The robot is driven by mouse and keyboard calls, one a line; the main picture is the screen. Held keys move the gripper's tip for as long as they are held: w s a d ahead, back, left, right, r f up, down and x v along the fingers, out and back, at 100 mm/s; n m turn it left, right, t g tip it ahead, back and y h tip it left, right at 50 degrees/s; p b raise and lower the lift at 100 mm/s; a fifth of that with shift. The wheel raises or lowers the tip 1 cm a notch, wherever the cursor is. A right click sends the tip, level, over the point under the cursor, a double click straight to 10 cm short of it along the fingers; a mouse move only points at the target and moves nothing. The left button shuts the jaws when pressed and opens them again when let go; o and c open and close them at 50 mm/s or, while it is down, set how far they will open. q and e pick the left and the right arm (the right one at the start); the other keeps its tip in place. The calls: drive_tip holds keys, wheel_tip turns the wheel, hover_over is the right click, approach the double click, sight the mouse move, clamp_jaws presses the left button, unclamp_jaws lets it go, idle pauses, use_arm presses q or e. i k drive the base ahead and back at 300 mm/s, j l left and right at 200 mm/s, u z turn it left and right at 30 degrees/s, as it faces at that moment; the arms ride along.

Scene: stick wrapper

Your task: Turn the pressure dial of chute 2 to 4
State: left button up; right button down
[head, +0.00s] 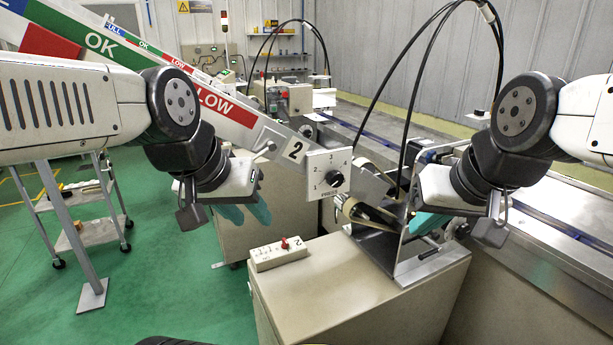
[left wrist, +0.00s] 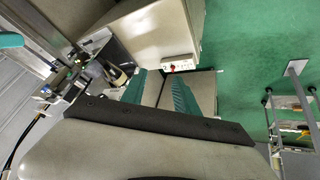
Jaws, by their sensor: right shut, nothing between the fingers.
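The pressure dial (head: 334,179) is a black knob on a white square plate with numbers around it. I cannot tell which number the knob points to. My left gripper (head: 248,215) is left of the dial and a little lower, apart from it. Its teal fingers are spread and empty, as the left wrist view (left wrist: 160,78) also shows. My right gripper (head: 427,222) is shut and empty, right of the dial, by the metal bracket.
A beige cabinet (head: 340,290) stands below the dial. A small white box with a red switch (head: 279,253) lies on its top; it also shows in the left wrist view (left wrist: 179,66). A metal bracket (head: 400,262) and black cables (head: 412,90) stand at the right.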

sight(335, 178)
drive_tip(key=u, duration=2.85)
drive_tip(key=k+j+z, duration=0.1)
drive_tip(key=z, duration=2.7)
drive_tip(key=k+j+z, duration=0.15)
drive_tip(key=k+z, duration=0.6)
drive_tip(key=i+j, duration=0.05)
drive_tip(key=i, duration=0.05)
